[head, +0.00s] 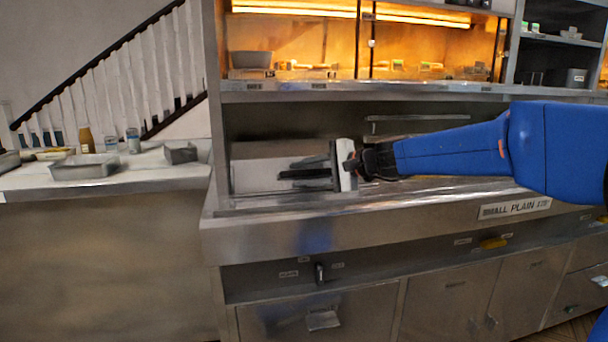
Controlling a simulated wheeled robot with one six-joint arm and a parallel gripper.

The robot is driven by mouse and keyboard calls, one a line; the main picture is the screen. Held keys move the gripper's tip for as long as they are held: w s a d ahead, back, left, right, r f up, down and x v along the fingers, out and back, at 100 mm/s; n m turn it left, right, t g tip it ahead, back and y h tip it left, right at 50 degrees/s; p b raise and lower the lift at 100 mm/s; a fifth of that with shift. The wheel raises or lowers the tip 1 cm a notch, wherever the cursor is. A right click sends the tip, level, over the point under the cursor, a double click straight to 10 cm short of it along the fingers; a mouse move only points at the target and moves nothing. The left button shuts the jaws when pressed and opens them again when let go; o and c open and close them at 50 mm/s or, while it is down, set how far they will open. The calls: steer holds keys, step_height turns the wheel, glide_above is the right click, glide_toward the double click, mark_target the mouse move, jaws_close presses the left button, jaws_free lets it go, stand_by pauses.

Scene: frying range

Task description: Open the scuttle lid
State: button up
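My gripper (300,172) reaches in from the right into the recess under the lit display. Its dark fingers point left, in front of or over a pale metal panel (256,178) at the recess's left end. This panel may be the scuttle lid, but no label marks it. The fingers overlap the panel in this view, and I cannot tell if they touch it. The finger gap is too small and dark to read. A long horizontal bar (418,117) runs along the recess's back wall, partly behind my blue arm.
The heated glass display (300,45) and its steel shelf (285,95) hang above the recess. The steel counter edge (290,238) lies below, with drawers and doors under it. A side counter (150,185) at left holds a metal tray (84,168) and bottles.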

jaws_close()
steer(key=shift+r, duration=0.15)
